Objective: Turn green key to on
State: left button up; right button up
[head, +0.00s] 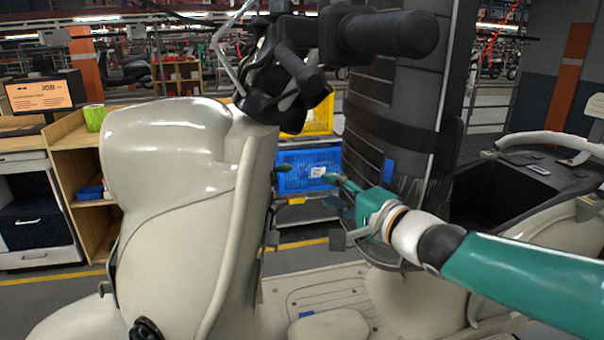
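A cream scooter (185,190) stands in front of me, with its front shield at the left and its footboard (325,300) at the bottom middle. A small dark green piece (283,168) sticks out from the inner side of the shield and looks like the green key; its turn position is too small to tell. My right gripper (333,208) comes in from the right with its fingers pointing left towards the shield. Its fingers are apart and seem empty, with a gap between them and the green piece. My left gripper is not in view.
Black handlebar grips (390,34) hang over the upper middle. A dark ribbed column (385,120) stands behind my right gripper. Blue (310,170) and yellow (316,117) crates are behind the scooter. A wooden shelf (66,160) and a monitor (44,93) are at the left.

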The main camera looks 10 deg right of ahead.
aim_at(279, 169)
jog(key=p+x, duration=0.1)
jog(key=x, duration=1.3)
jog(key=shift+w+f, duration=0.15)
jog(key=shift+w, duration=0.05)
jog(key=shift+d, duration=0.15)
grip_shut()
